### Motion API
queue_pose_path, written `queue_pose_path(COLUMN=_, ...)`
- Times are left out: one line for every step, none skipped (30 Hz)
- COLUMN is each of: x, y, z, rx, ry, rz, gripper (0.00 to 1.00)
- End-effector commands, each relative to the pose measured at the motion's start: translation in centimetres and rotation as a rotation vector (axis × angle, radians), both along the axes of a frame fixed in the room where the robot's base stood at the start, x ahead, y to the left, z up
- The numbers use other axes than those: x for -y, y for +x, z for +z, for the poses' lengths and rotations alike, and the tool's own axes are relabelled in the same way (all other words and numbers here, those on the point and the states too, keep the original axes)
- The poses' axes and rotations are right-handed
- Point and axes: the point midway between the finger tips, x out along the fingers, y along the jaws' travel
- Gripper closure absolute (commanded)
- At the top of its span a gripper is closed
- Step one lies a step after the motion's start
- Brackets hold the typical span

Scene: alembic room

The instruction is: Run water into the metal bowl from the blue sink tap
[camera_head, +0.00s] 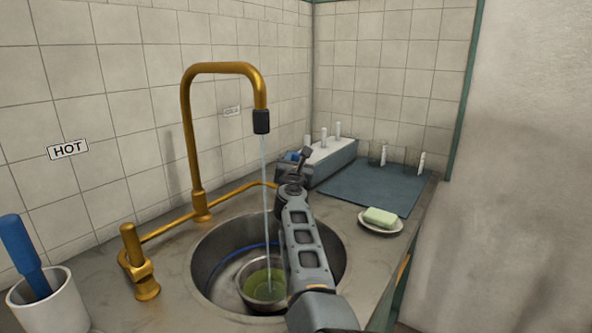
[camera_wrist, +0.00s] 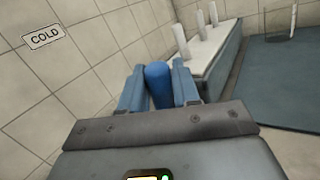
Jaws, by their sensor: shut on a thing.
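My gripper (camera_wrist: 158,88) is shut on the blue tap handle (camera_wrist: 158,76), which shows between its fingers in the wrist view. In the head view my gripper (camera_head: 294,163) is behind the sink's far right side, and only a bit of blue shows there. A thin stream of water (camera_head: 266,190) falls from the black-tipped end of the brass spout (camera_head: 224,68). It lands in the metal bowl (camera_head: 264,304), which stands in the round sink (camera_head: 208,262) and holds greenish liquid. My arm hides the right part of the sink and bowl edge.
A brass tap handle (camera_head: 138,260) stands at the left under the HOT label (camera_head: 68,149). A white cup (camera_head: 48,304) with a blue-handled tool is at the lower left. A soap dish (camera_head: 381,226), blue mat (camera_head: 365,187) and pegged rack (camera_head: 330,163) are to the right.

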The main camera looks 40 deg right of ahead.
Motion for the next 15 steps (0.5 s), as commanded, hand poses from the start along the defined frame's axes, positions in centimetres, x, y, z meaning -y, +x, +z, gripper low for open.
queue_pose_path(x=-0.05, y=-0.07, z=-0.43, rx=0.010, ry=0.003, rz=0.002, gripper=1.00)
queue_pose_path(x=-0.04, y=-0.11, z=-0.37, rx=0.013, ry=0.005, rz=0.002, gripper=1.00)
queue_pose_path(x=-0.02, y=-0.15, z=-0.31, rx=0.018, ry=0.006, rz=0.002, gripper=1.00)
queue_pose_path(x=-0.03, y=-0.16, z=-0.27, rx=0.020, ry=0.007, rz=0.002, gripper=1.00)
queue_pose_path(x=-0.02, y=-0.18, z=-0.24, rx=0.021, ry=0.007, rz=0.002, gripper=1.00)
queue_pose_path(x=-0.01, y=-0.19, z=-0.19, rx=0.022, ry=0.008, rz=0.002, gripper=1.00)
queue_pose_path(x=-0.01, y=-0.20, z=-0.16, rx=0.022, ry=0.008, rz=0.002, gripper=1.00)
queue_pose_path(x=-0.01, y=-0.20, z=-0.15, rx=0.022, ry=0.008, rz=0.002, gripper=1.00)
queue_pose_path(x=0.00, y=-0.19, z=-0.14, rx=0.022, ry=0.008, rz=0.002, gripper=1.00)
queue_pose_path(x=0.00, y=-0.20, z=-0.14, rx=0.022, ry=0.008, rz=0.002, gripper=1.00)
queue_pose_path(x=0.01, y=-0.20, z=-0.15, rx=0.022, ry=0.008, rz=0.002, gripper=1.00)
queue_pose_path(x=0.01, y=-0.20, z=-0.15, rx=0.021, ry=0.008, rz=0.002, gripper=1.00)
queue_pose_path(x=0.01, y=-0.20, z=-0.15, rx=0.021, ry=0.008, rz=0.002, gripper=1.00)
queue_pose_path(x=0.02, y=-0.21, z=-0.16, rx=0.021, ry=0.009, rz=0.001, gripper=1.00)
queue_pose_path(x=0.03, y=-0.21, z=-0.16, rx=0.021, ry=0.009, rz=0.001, gripper=0.65)
